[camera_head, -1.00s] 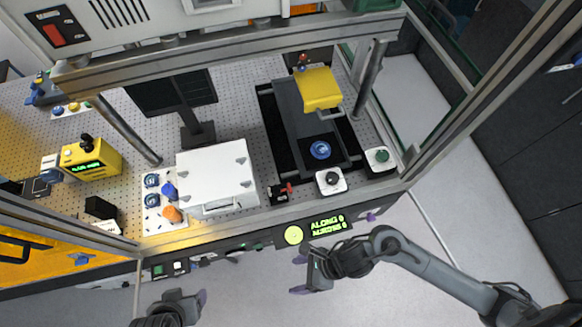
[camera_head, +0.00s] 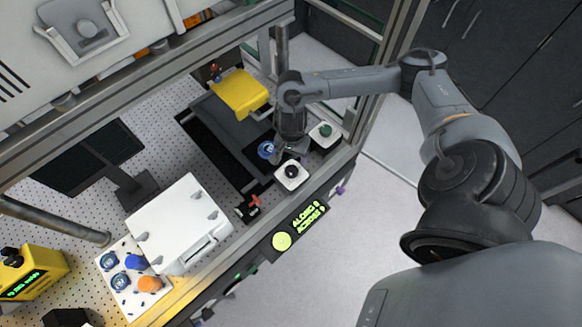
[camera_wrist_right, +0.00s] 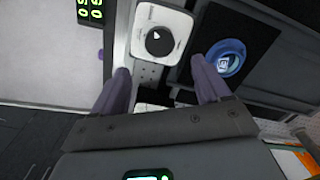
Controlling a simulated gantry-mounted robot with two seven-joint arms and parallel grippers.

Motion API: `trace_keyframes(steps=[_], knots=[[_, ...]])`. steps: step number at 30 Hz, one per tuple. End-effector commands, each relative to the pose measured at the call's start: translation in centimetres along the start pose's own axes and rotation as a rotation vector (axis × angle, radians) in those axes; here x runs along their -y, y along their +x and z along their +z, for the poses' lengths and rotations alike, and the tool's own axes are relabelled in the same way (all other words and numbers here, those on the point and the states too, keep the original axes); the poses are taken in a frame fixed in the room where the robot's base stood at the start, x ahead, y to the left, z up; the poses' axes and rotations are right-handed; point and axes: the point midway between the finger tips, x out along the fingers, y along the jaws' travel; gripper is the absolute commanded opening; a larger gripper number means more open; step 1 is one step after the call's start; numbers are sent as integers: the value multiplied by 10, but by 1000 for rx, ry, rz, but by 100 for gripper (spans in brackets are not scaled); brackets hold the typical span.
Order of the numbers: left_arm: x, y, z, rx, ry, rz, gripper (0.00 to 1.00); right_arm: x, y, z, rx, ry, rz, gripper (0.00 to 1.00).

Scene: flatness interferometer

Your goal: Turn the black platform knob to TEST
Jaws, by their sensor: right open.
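The black platform knob (camera_head: 291,171) sits on a white square plate by the front edge of the bench, right of centre in the head view. In the right wrist view the knob (camera_wrist_right: 158,41) shows face-on with a small white pointer mark; the plate's lettering is too small to read. My right gripper (camera_head: 282,150) is over the bench just behind the knob. Its purple fingers (camera_wrist_right: 163,80) are open, with the knob ahead of and between their tips, apart from them. My left gripper is out of view.
A blue round part (camera_head: 266,149) lies close to the left of my right gripper. A green knob (camera_head: 325,131) on a white plate stands to the right. A red-handled black part (camera_head: 249,207) and a white box (camera_head: 178,222) are to the left. A frame post (camera_head: 281,50) rises behind.

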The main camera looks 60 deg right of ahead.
Motion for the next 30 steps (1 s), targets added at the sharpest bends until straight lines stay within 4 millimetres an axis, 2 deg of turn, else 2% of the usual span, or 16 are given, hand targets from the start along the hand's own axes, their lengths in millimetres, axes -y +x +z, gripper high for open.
trace_keyframes(steps=[9, 15, 21, 30], knots=[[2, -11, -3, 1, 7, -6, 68, -1, 51, 1, 2, 2, 4, 76], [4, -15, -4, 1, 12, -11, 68, -1, 75, 1, 2, 2, 2, 76], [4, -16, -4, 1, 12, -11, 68, -1, 86, 0, 0, 1, 1, 76], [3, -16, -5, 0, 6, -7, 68, -1, 87, 0, 0, 0, 0, 74]])
